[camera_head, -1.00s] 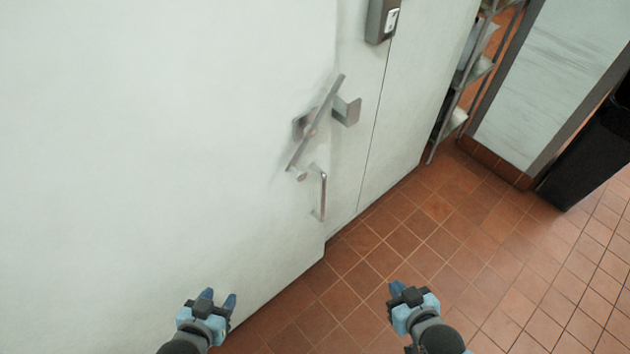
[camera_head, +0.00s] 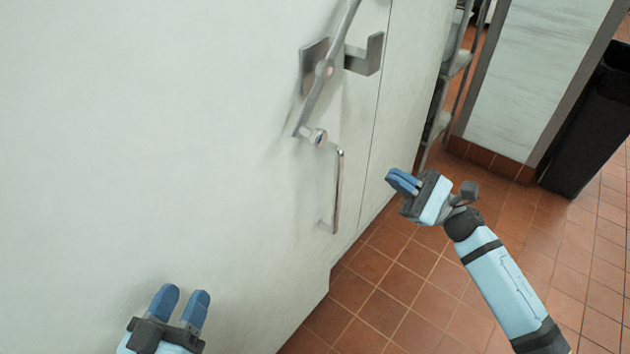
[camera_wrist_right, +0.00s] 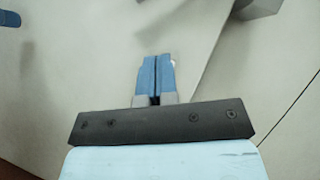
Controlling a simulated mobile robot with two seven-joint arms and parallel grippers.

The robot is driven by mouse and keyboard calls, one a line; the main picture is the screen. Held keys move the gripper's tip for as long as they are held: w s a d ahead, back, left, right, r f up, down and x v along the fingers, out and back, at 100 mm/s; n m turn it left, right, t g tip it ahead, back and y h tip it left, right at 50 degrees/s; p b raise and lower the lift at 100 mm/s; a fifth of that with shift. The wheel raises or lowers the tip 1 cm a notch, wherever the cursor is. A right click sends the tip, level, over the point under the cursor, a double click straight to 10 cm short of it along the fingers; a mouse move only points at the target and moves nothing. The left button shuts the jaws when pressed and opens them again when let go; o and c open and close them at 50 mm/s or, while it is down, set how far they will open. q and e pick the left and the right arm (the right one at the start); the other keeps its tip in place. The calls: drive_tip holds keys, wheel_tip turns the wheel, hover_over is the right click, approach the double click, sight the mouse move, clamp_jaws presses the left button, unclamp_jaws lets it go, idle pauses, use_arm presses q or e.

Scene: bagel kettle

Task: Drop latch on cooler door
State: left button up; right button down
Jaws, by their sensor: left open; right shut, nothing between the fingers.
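The white cooler door (camera_head: 150,120) fills the left of the head view. Its metal latch bar (camera_head: 316,95) is tilted, upper end to the right, on a pivot plate. A hook-shaped catch (camera_head: 366,56) is fixed right of the bar. My left gripper (camera_head: 183,302) is open and empty at the lower left, before the door.
A metal shelf rack (camera_head: 450,75) stands beyond the door's right side. A dark bin (camera_head: 590,125) is at the far right. The red tiled floor (camera_head: 385,290) is clear.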

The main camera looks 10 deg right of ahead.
use_arm(q)
drive_tip(key=shift+a+b, duration=0.2)
drive_tip(key=shift+b, duration=0.2)
use_arm(e)
drive_tip(key=n, duration=0.1)
drive_tip(key=n+g, duration=0.1)
drive_tip(key=n, duration=0.1)
drive_tip(key=f+n+g, duration=0.1)
drive_tip(key=shift+w+a+y, duration=0.2)
drive_tip(key=shift+a+y, duration=0.1)
drive_tip(key=shift+y, duration=0.1)
use_arm(q)
drive_tip(key=shift+f, duration=0.1)
use_arm(e)
drive_tip(key=shift+r, duration=0.1)
use_arm(q)
drive_tip(key=shift+w+a+f, duration=0.1)
drive_tip(key=shift+a+f, duration=0.15)
drive_tip(key=shift+f, duration=0.2)
use_arm(e)
drive_tip(key=s+r+x, duration=0.1)
drive_tip(key=s+x, duration=0.1)
drive_tip(key=x, duration=1)
drive_tip(key=shift+a+r, duration=0.45)
drive_tip(key=shift+r, duration=0.05)
drive_tip(key=shift+w, duration=0.1)
